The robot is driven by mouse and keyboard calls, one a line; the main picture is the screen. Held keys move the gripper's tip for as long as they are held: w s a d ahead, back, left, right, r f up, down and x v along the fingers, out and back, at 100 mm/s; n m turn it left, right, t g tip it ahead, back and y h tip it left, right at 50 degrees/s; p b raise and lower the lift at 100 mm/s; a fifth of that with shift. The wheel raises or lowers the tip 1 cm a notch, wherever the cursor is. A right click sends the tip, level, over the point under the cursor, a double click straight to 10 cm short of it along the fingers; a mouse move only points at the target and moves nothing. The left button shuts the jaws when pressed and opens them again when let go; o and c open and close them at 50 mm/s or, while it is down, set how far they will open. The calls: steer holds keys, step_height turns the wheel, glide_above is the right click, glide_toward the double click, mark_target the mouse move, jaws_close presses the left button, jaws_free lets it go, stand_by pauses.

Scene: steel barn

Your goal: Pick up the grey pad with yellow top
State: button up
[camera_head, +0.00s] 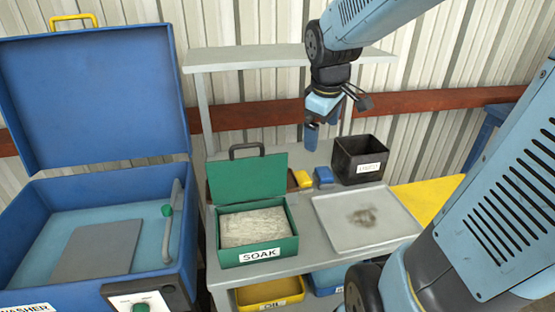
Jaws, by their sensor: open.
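A small block with a yellow top (302,179) lies on the grey bench, between the green SOAK box and a small blue block (324,177). It looks like the pad; its grey part is too small to make out. My gripper (325,126) is open above the back of the bench, higher than the yellow-topped pad and slightly to its right in the picture. It does not appear to touch the pad. No held object can be made out in it.
The green SOAK box (272,254) stands open at left, holding a pale slab. A black labelled bin (343,158) and a stained grey tray (333,228) are at right. A shelf (235,56) overhangs behind. The blue washer (90,98) stands open at far left.

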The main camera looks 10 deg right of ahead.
steer(key=w+f+n+g, duration=0.1)
steer(key=w+f+n, duration=0.4)
steer(key=w+f, duration=0.2)
steer(key=n+g, duration=0.2)
steer(key=n, duration=0.3)
glide_above(302, 176)
steer(key=shift+y, duration=0.4)
step_height(302, 176, down, 8)
steer(key=shift+r, duration=0.15)
steer(key=shift+w+a+f+n, duration=0.1)
steer(key=shift+w+f+n, duration=0.2)
steer(key=shift+f, duration=0.25)
steer(key=shift+s+f, duration=0.15)
steer(key=shift+f, duration=1.75)
steer(key=shift+s+f, duration=0.15)
steer(key=shift+f, duration=1.75)
steer(key=c, duration=0.9)
steer(key=shift+r, duration=0.85)
steer(key=shift+c, duration=0.3)
steer(key=shift+s+d+f+t+y, duration=0.1)
steer(key=shift+s+d+t+y, duration=0.2)
steer(key=shift+t+y, duration=0.25)
steer(key=shift+s+d+f+t+y, duration=0.15)
steer(key=shift+d+t+y, duration=0.1)
steer(key=shift+t+y, duration=0.25)
